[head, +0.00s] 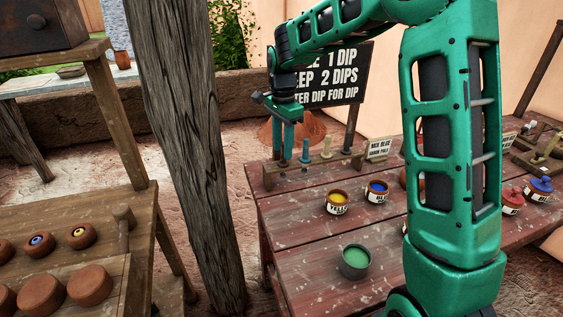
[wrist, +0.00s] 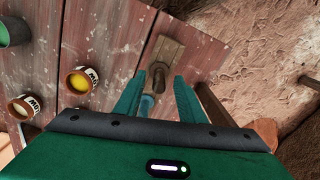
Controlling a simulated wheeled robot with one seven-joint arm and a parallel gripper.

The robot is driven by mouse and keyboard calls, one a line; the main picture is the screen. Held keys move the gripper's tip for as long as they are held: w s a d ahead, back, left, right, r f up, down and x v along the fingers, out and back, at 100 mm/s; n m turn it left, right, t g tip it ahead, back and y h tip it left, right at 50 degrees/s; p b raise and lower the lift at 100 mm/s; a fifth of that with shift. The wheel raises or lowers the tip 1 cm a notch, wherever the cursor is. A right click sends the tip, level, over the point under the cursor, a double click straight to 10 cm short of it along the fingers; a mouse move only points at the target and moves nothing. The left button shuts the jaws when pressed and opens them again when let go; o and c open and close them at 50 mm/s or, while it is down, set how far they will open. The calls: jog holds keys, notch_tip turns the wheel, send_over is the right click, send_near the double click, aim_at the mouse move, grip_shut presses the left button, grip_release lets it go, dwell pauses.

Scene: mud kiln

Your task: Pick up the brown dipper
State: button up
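My gripper (head: 282,150) points down over the left end of a wooden rack (head: 268,180) on the red plank table. In the wrist view its two fingers (wrist: 159,82) are apart. A brown upright peg, seemingly the brown dipper (wrist: 158,76), shows between the fingertips, with a gap visible on either side. In the head view the fingers hide this dipper. A blue dipper (head: 305,152) stands just right of the fingers and shows partly in the wrist view (wrist: 147,104). A cream dipper (head: 327,147) stands further right in the rack.
Yellow (head: 337,203) and blue (head: 377,191) paint pots and a green pot (head: 354,262) stand in front of the rack. A sign (head: 335,78) stands behind. A wooden post (head: 180,140) rises left of the table. My arm hides part of the table's right side.

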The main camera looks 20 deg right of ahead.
jog(key=shift+f, duration=1.3)
grip_shut()
notch_tip(320, 180, up, 10)
jog(key=shift+r, duration=0.1)
